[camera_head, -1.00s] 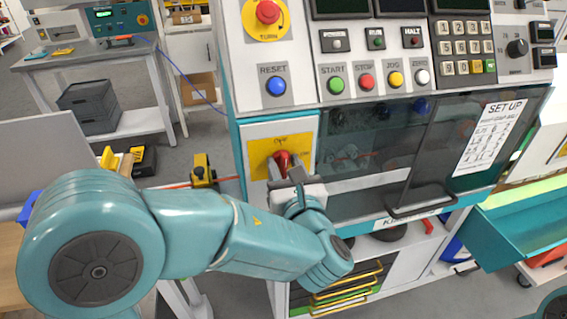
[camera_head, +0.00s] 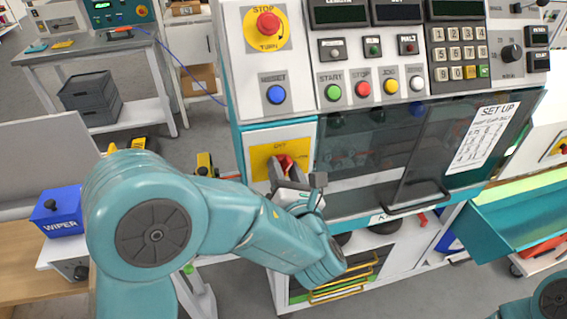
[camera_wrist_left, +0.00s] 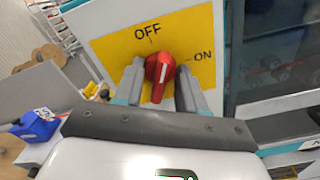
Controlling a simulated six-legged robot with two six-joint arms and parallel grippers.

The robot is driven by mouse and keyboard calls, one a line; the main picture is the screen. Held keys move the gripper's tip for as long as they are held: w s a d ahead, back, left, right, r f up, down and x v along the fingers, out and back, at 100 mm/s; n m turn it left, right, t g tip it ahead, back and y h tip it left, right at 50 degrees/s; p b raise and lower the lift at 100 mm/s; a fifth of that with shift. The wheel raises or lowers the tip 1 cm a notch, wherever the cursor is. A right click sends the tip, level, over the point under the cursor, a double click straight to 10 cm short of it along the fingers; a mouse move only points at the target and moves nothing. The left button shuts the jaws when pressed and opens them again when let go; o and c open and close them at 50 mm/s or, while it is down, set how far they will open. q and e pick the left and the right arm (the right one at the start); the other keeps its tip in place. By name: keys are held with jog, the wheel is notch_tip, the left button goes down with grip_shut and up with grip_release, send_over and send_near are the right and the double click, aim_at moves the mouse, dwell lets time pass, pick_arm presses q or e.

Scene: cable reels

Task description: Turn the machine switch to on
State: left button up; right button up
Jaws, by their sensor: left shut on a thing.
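The machine switch is a red knob on a yellow plate (camera_head: 262,152) on the machine's front, and it shows in the head view (camera_head: 287,162). In the left wrist view the red switch (camera_wrist_left: 160,72) sits below the word OFF, with ON to its upper right. Its white mark points up, between the two words and closer to OFF. My left gripper (camera_head: 282,172) is shut on the knob, one finger on each side of it, and it also shows in the left wrist view (camera_wrist_left: 160,78). My right gripper is out of view.
Above the switch are a blue reset button (camera_head: 276,94) and a red stop button (camera_head: 268,23). A dark window with a handle (camera_head: 418,198) lies to the right. A blue wiper box (camera_head: 62,212) stands at the left. An open teal tray (camera_head: 520,215) is at the right.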

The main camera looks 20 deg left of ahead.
pick_arm(q)
jog(key=shift+r+m+p, duration=0.1)
jog(key=shift+m+p, duration=2.2)
jog(key=shift+m, duration=0.1)
jog(key=shift+m+p, duration=0.4)
jog(key=shift+m, duration=1.2)
jog(key=m, duration=0.3)
jog(key=o, duration=0.5)
jog(key=shift+m, duration=0.4)
jog(key=shift+o, duration=1.3)
jog(key=shift+a, duration=0.1)
jog(key=shift+s+d, duration=0.1)
jog(key=shift+d, duration=0.1)
